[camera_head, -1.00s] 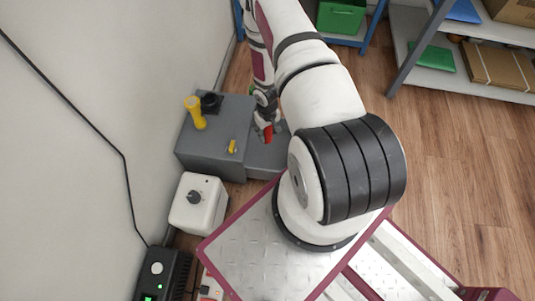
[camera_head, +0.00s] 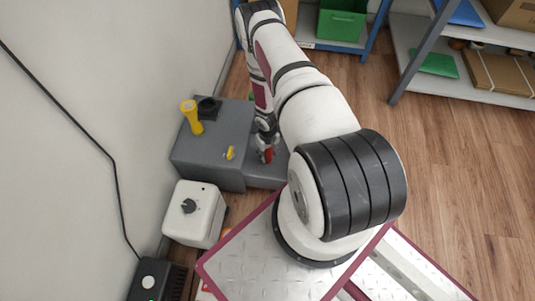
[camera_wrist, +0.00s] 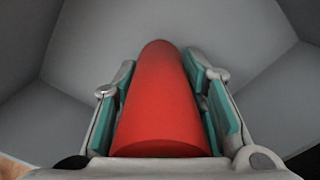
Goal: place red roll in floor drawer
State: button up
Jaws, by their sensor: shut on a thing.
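The red roll (camera_wrist: 160,105) is clasped lengthwise between the teal pads of my gripper (camera_wrist: 165,95) in the wrist view. In the head view the roll (camera_head: 266,154) is a small red patch under my gripper (camera_head: 265,140), partly hidden by it. The grey floor drawer (camera_head: 265,180) stands pulled out from the right side of the grey cabinet. My gripper is over or inside the drawer. Grey floor and walls of the drawer (camera_wrist: 70,45) surround the roll in the wrist view. Whether the roll touches the bottom cannot be told.
On the cabinet top (camera_head: 213,145) are a yellow-handled item (camera_head: 191,117), a black part (camera_head: 209,106) and a small yellow piece (camera_head: 230,153). A white box with a knob (camera_head: 195,213) stands in front. Shelves (camera_head: 410,60) stand at the back right. The wooden floor at right is clear.

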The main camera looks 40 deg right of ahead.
jog(key=o, duration=1.3)
jog(key=shift+f, duration=0.1)
